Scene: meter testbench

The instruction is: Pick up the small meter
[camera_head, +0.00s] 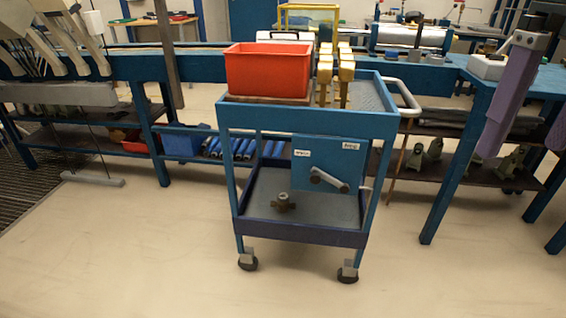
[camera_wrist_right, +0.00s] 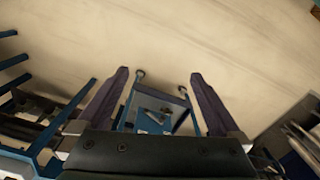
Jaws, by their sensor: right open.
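A small dark meter-like piece (camera_head: 283,202) sits on the lower shelf of the blue cart (camera_head: 305,122); I cannot tell for sure that it is the small meter. Several more small greenish-grey meter-like bodies (camera_head: 511,160) stand on the bench's lower shelf at the right. The cart shows far below, beyond the fingers. My left gripper is not in view.
A red bin (camera_head: 267,71) and several yellow-topped pieces (camera_head: 345,68) stand on the cart's top. A grey handle (camera_head: 407,98) sticks out at its right. A long blue bench (camera_head: 195,70) runs behind. The floor (camera_head: 150,260) in front is clear.

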